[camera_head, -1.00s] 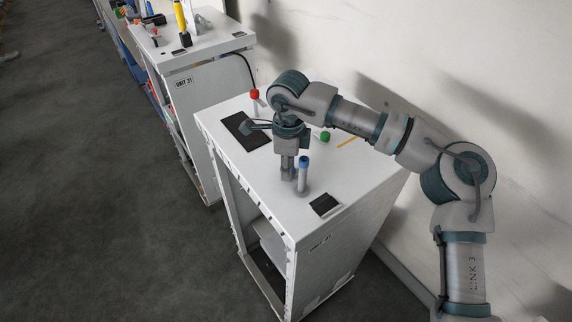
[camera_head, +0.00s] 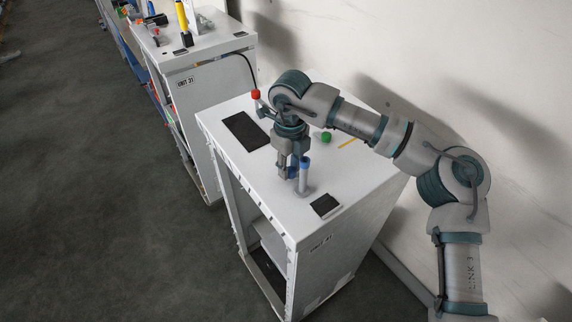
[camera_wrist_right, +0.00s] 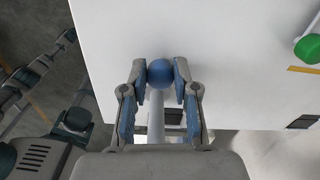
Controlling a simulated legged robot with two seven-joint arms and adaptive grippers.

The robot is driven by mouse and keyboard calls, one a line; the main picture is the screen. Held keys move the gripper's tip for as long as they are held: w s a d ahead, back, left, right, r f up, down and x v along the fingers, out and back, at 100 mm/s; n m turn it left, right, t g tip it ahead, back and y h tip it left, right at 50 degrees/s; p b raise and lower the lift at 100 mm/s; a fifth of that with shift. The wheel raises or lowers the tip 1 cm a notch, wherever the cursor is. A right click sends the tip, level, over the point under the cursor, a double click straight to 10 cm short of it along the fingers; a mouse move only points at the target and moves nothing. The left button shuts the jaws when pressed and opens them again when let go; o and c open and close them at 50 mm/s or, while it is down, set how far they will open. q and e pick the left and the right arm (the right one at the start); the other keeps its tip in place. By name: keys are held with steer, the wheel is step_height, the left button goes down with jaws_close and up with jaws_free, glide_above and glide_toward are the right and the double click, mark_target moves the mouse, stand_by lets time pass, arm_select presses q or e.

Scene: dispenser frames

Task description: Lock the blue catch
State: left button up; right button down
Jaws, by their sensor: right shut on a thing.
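The blue catch is a pale upright post with a blue top (camera_head: 305,163), standing near the front edge of the nearer cabinet's white top. In the right wrist view, a round blue knob (camera_wrist_right: 161,73) on a pale rod sits between my fingertips. My right gripper (camera_head: 290,173) points down beside the post, and its fingers are shut on the blue knob. The wrist view shows the fingers (camera_wrist_right: 160,75) on either side of the knob, touching it. The grip hides part of the catch, and I cannot tell its lock position. My left gripper is not in view.
The cabinet top (camera_head: 270,180) also carries a black panel (camera_head: 246,130), a green knob (camera_head: 326,137), a yellow strip (camera_head: 347,143) and a small dark plate (camera_head: 325,205). A red-tipped part (camera_head: 256,94) is at the back edge. Another cabinet (camera_head: 215,70) stands behind left; a wall is right.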

steer(key=shift+d+m, duration=0.1)
steer(key=shift+m, duration=0.9)
steer(key=m, duration=0.2)
steer(key=shift+m, duration=0.3)
steer(key=m, duration=0.3)
steer(key=shift+b, duration=0.3)
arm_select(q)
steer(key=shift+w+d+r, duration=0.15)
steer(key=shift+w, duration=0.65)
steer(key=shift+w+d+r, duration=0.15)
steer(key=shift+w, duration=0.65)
arm_select(e)
steer(key=shift+m, duration=1.4)
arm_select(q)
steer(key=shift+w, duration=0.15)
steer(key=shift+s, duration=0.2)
arm_select(e)
steer(key=c, duration=0.9)
jaws_free()
steer(key=shift+s, duration=0.15)
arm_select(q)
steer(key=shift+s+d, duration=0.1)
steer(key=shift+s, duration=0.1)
